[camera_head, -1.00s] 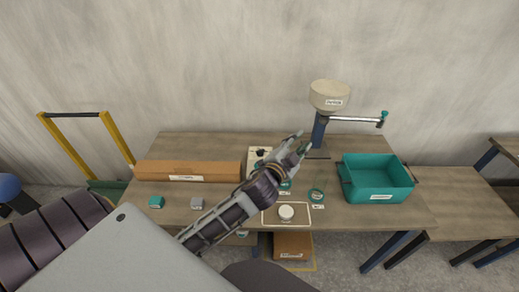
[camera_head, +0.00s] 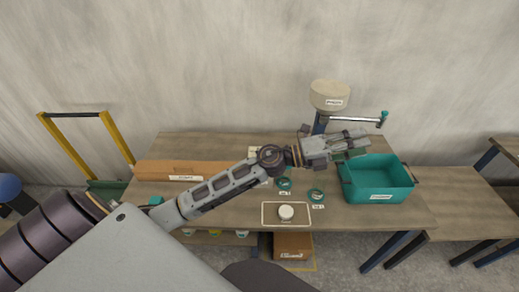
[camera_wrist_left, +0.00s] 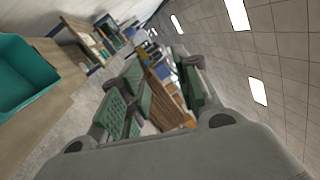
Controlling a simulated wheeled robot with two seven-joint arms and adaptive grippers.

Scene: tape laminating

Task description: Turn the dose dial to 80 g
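My left gripper (camera_head: 358,143) is at the end of the arm reaching across the table, in front of the hopper stand and above the back edge of the teal bin. In the left wrist view its green-padded fingers (camera_wrist_left: 158,98) are apart with nothing between them. A cream hopper (camera_head: 330,95) with a label stands on a dark blue post behind the gripper. A pale panel (camera_head: 256,149) shows only at its edge behind my left arm; its dark knob is hidden now. I cannot read any dial setting. My right gripper is not in view.
A teal bin (camera_head: 378,197) stands at the table's right. A long brown box (camera_head: 180,168) lies at the left.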

